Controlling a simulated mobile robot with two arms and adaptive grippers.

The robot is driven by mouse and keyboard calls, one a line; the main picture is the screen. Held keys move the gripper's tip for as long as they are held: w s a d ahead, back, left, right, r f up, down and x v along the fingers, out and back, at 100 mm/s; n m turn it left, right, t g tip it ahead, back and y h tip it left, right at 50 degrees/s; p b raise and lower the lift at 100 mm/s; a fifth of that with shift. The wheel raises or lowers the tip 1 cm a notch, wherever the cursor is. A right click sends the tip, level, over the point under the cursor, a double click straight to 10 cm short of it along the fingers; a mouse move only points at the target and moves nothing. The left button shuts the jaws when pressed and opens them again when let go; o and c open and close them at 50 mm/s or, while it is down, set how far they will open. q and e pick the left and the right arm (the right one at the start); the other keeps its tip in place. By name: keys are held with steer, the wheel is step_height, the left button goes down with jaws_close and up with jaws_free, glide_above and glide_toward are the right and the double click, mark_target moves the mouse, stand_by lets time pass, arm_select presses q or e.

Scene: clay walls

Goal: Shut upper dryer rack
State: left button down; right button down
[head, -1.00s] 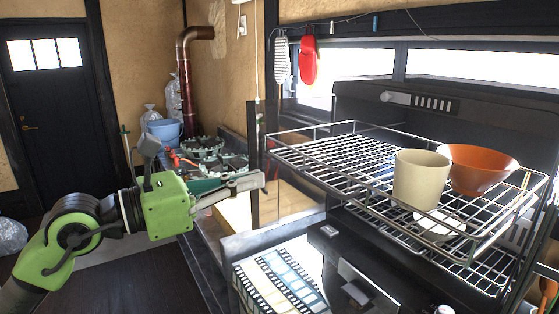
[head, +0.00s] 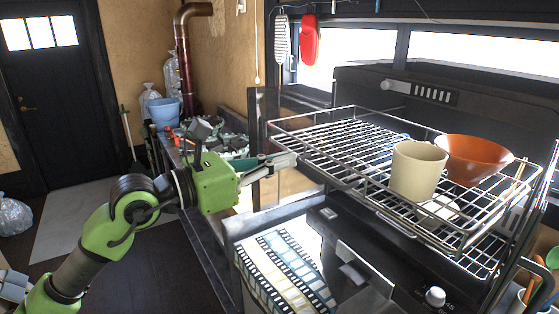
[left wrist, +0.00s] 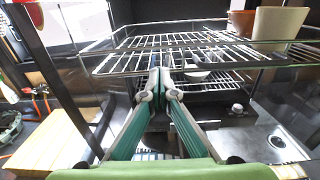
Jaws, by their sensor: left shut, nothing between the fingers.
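The upper dryer rack (head: 335,172) is a wire tray standing out from a dark unit at the right of the head view. It holds a beige cup (head: 415,172) and an orange-brown bowl (head: 474,157). My left gripper (head: 294,160) is shut and empty, with its tips at the rack's near left side. In the left wrist view, the shut tips (left wrist: 159,74) point at the rack's front wires (left wrist: 115,72). I cannot tell whether they touch. My right gripper is not in view.
A lower wire rack (head: 478,262) sits beneath the upper one. A dark appliance with a knob (head: 435,297) and a film-strip-patterned cloth (head: 285,265) are below. A counter with green items (head: 215,135) stands behind my left arm. A blue bucket (head: 162,111) is farther back.

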mark_target(373, 133)
arm_select(q)
steer(key=b+x, duration=0.1)
steer(key=x, duration=2.2)
steer(key=shift+w+d+f+b, duration=0.1)
steer(key=shift+d+b, duration=0.05)
steer(key=shift+b, duration=0.25)
steer(key=shift+w+d, duration=0.35)
steer(key=shift+d, duration=0.15)
steer(key=shift+a+r, duration=0.1)
steer(key=shift+r, duration=0.15)
